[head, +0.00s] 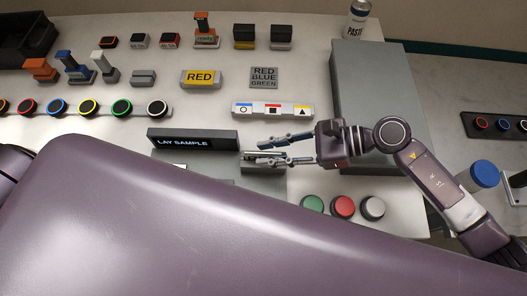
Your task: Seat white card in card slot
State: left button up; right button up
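My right gripper (257,152) reaches in from the right with its two fingers apart. Its lower finger overlaps a small silver-grey block (249,155) on a grey plate; I cannot tell whether they touch. No card shows between the fingers. A small white edge (180,166) shows just below the dark "LAY SAMPLE" display (190,141); it may be the white card, but my large purple body part hides most of that area. I cannot make out the card slot for certain. My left gripper is not in view.
Green (312,204), red (343,206) and white (372,207) buttons lie below my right gripper. A strip with three symbols (272,110) stands above it.

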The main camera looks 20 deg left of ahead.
jog(key=b+v, duration=0.4)
jog(key=v, duration=0.6)
jog(key=shift+d, duration=0.25)
